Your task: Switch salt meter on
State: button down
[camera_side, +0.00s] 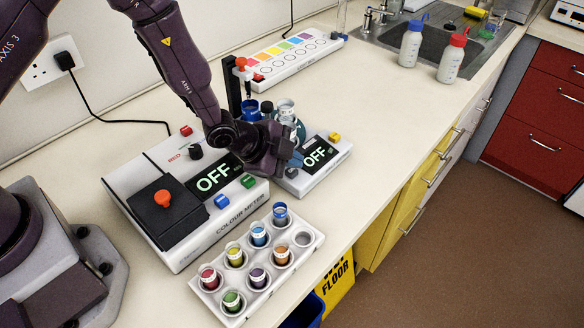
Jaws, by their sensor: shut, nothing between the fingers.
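The small white meter (336,160) beside the colour meter, which I take to be the salt meter, shows OFF on its dark display (317,151). A yellow button (334,137) sits at its back right, and a black knob (291,172) shows at its front left. My gripper (296,160) is shut and empty, low over the left part of this meter. It hides part of the meter's top, and I cannot tell whether it touches it.
The larger colour meter (221,222) stands left, also reading OFF. A white rack (304,256) of several coloured vials is in front. Bottles (411,46) stand by the sink.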

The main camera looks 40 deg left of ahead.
aim_at(291, 173)
jog(key=shift+f, duration=0.45)
jog(key=shift+r, duration=0.15)
dwell(0.3)
jog(key=shift+r, duration=0.8)
notch_tip(291, 173, up, 6)
dwell(0.3)
